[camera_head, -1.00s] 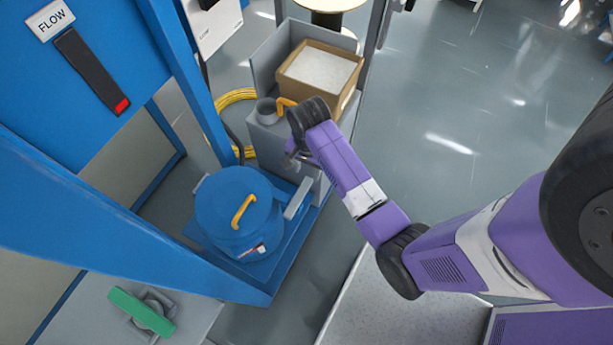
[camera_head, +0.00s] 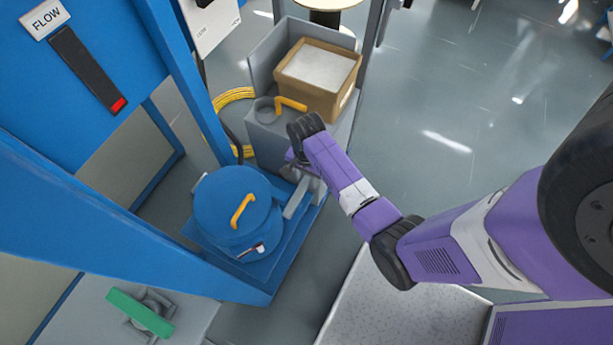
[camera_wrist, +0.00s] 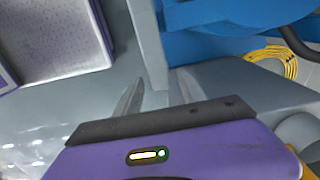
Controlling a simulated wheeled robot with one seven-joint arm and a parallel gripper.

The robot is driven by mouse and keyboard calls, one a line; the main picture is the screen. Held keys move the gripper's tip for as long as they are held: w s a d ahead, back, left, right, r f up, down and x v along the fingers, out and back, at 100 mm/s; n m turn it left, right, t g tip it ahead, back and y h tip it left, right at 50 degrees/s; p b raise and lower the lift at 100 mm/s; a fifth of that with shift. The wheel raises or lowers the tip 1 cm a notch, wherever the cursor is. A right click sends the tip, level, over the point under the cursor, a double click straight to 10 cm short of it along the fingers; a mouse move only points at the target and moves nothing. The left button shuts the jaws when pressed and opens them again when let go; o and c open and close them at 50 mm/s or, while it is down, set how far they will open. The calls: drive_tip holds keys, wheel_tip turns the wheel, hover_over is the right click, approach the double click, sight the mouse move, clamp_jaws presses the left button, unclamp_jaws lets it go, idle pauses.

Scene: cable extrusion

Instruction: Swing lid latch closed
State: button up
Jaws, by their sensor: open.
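The round blue lid (camera_head: 235,200) with a yellow handle (camera_head: 242,210) sits on a blue drum. A grey bar, which looks like the latch (camera_head: 297,198), stands at the lid's right side. In the wrist view the latch (camera_wrist: 147,40) runs down from the top toward my fingers. My gripper (camera_wrist: 155,98) is open, one finger to each side of the latch's near end. I cannot tell whether they touch it. In the head view my gripper (camera_head: 290,172) is just above the latch's upper end, partly hidden by my wrist.
A grey unit (camera_head: 265,135) with a yellow handle (camera_head: 291,103) and a cardboard box (camera_head: 318,80) stands behind my gripper. A blue frame post (camera_head: 185,85) rises left of it. A yellow cable coil (camera_head: 235,96) lies behind. A green handle (camera_head: 140,311) is at lower left. Floor at right is clear.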

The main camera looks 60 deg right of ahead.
clamp_jaws()
idle(1.3)
